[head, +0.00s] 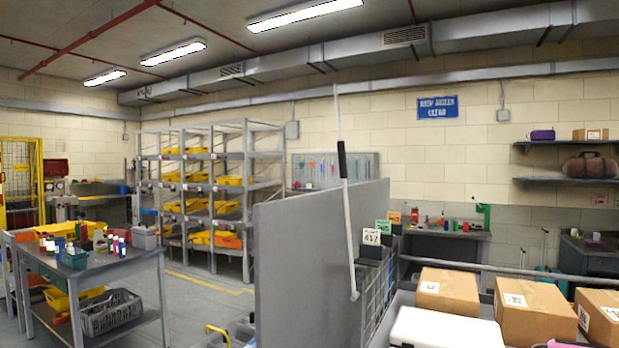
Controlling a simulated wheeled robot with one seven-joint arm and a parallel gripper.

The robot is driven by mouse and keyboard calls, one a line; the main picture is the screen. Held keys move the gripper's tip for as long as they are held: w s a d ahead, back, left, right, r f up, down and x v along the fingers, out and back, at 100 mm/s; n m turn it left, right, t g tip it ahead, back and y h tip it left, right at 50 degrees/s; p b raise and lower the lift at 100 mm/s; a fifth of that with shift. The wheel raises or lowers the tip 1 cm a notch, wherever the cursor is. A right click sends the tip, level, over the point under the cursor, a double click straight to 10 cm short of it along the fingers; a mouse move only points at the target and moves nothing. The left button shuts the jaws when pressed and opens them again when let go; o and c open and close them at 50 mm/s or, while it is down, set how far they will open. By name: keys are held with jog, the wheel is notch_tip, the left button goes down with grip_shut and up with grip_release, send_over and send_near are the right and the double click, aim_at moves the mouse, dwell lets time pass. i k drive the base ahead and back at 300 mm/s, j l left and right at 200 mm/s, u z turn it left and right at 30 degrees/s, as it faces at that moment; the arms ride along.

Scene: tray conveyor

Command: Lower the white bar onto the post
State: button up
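The white bar (347,225) stands nearly upright in the middle of the head view, its top leaning slightly left. It is long and thin, with a black sleeve (342,160) partway up and a small rounded lower end near the grey crates. It stands in front of the grey partition's right part. I cannot make out which thing is the post. My gripper is not in view, and nothing is seen touching the bar.
Cardboard boxes (448,292) and a white container (443,329) fill the lower right. Grey crates with number cards (372,237) stand right of the bar. A tall grey partition (305,260) is to its left. A cluttered table (95,265) stands far left, with open floor (200,285) between.

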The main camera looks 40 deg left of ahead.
aim_at(342, 147)
jog(key=u, duration=1.4)
